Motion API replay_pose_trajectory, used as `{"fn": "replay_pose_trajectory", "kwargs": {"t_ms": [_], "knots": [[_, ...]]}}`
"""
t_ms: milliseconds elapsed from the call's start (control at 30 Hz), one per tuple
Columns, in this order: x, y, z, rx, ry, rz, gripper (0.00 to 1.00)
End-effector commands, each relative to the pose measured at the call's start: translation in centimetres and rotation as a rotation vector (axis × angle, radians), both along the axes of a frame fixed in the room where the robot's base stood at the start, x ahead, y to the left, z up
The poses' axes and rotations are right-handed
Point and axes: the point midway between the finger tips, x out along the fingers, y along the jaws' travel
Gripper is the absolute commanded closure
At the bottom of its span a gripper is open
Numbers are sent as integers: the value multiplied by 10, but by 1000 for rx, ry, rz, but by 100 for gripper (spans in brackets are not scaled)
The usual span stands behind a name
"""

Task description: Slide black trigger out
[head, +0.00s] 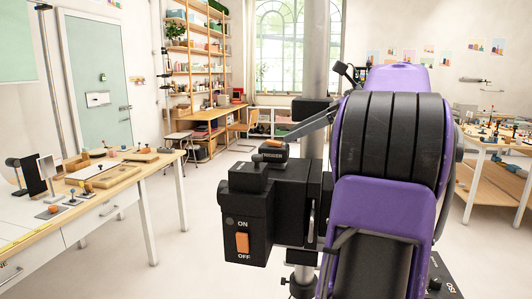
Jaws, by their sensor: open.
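The black trigger (273,156), marked TRIGGER and with an orange piece on top, sits above a black box (243,226) left of the picture's middle. The box's front has an orange switch marked ON and OFF. A slim dark bar (313,124) slants down from the right to beside the trigger; I cannot tell whether they touch. A large purple and black arm-like body fills the right of the middle and hides what is behind it. I cannot make out my gripper's fingertips.
A pale upright pole (314,70) stands behind the black box. A wooden-topped table (128,182) with small props stands at the left, and another table (507,147) at the right. Shelves (196,50) and a desk are at the back.

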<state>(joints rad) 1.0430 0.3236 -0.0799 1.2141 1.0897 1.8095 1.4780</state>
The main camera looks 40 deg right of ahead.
Motion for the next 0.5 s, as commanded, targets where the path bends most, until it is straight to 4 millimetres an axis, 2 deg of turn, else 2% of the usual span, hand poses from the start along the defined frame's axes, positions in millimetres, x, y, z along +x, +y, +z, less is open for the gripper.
{"fn": "replay_pose_trajectory", "kwargs": {"t_ms": [200,500], "knots": [[30,27,-24,1,1,4,2],[58,50,-43,-1,1,2,2]]}}
